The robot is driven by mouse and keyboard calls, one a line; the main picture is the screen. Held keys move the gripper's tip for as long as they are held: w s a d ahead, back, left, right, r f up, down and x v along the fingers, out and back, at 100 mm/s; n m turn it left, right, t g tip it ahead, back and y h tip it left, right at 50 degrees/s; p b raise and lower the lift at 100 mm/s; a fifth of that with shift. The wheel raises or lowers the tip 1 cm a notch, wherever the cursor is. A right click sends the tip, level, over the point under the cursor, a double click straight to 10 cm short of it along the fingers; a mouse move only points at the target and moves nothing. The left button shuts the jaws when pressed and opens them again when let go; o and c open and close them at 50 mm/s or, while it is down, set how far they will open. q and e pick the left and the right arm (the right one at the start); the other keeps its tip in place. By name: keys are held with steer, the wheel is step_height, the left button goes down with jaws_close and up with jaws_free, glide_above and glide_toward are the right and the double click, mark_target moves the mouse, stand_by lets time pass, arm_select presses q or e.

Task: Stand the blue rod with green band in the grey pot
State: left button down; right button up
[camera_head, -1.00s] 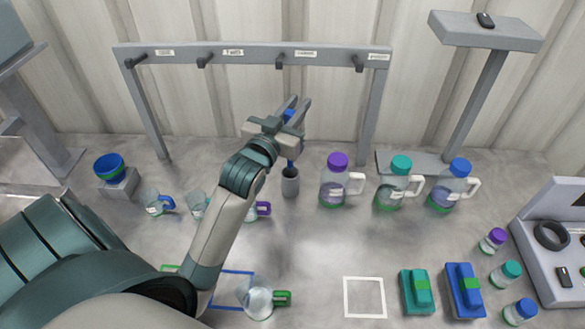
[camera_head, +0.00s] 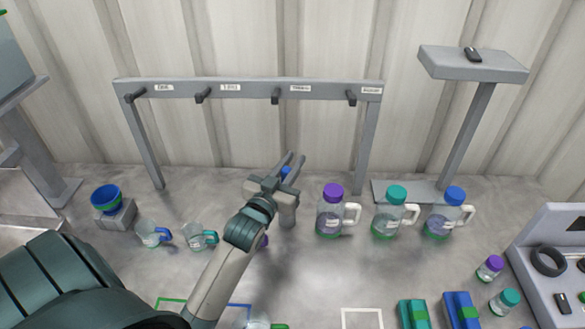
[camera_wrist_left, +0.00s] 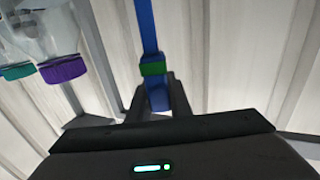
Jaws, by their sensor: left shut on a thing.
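My left gripper (camera_head: 296,158) is shut on the blue rod with green band (camera_head: 285,172). In the left wrist view the rod (camera_wrist_left: 150,30) runs up from between the fingers, with its green band (camera_wrist_left: 153,68) close to them. My right gripper is not in view.
Bottles with purple (camera_head: 333,192), teal (camera_head: 396,194) and blue (camera_head: 454,195) caps stand right of the pot. Clear mugs (camera_head: 150,235) and a blue bowl on a block (camera_head: 106,197) are to the left. A grey hook rack (camera_head: 240,89) rises behind.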

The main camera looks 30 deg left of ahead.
arm_select(q)
step_height(320, 180, down, 2)
steer(key=shift+f, duration=0.2)
steer(key=c, duration=1.6)
jaws_free()
steer(key=s+b, duration=0.1)
steer(key=s, duration=0.3)
steer(key=s+d+b, duration=0.1)
steer(key=s, duration=0.3)
steer(key=s+d+b, duration=0.1)
steer(key=s, duration=0.3)
